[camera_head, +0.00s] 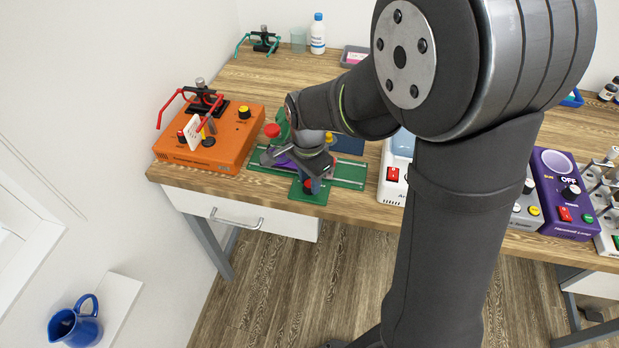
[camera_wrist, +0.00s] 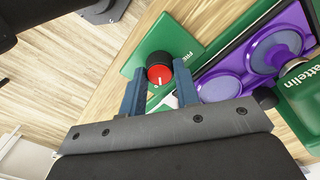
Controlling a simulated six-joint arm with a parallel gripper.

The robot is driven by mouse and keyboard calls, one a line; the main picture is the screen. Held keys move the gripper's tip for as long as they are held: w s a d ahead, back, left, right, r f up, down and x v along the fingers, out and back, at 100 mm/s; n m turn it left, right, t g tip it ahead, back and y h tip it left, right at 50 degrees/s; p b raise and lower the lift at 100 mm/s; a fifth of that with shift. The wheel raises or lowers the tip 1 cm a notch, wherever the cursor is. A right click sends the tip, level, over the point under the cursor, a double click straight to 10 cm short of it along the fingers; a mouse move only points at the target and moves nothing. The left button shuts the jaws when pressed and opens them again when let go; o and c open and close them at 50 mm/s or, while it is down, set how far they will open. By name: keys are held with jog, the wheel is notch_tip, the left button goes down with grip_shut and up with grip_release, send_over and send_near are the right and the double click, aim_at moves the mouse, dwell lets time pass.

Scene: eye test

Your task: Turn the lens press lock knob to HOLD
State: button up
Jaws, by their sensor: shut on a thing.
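The lens press has a green base (camera_head: 346,173) near the table's front edge. Its green body (camera_wrist: 306,100) and purple lens trays (camera_wrist: 272,45) show in the wrist view. The lock knob (camera_wrist: 160,70) is red with a black collar and sits on a green plate. A white mark on it points down in the wrist picture. The label FREE is partly visible to its right; I see no HOLD label. My gripper (camera_wrist: 158,78) is shut on the knob, with a blue finger on either side. In the head view my gripper (camera_head: 310,183) points down at the press front.
An orange box (camera_head: 222,150) with red-handled frames stands close left of the press. A white unit with a red switch (camera_head: 392,174) stands to the right, then a purple unit (camera_head: 560,205) reading OFF. A white bottle (camera_head: 318,36) is at the back.

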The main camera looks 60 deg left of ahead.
aim_at(308, 182)
jog(key=o, duration=1)
jog(key=r, duration=1.7)
jog(key=shift+a+r, duration=0.25)
jog(key=shift+a, duration=0.05)
jog(key=shift+f, duration=0.1)
jog(key=f, duration=1.7)
jog(key=shift+d+f, duration=0.2)
jog(key=shift+d, duration=0.1)
jog(key=shift+r, duration=0.1)
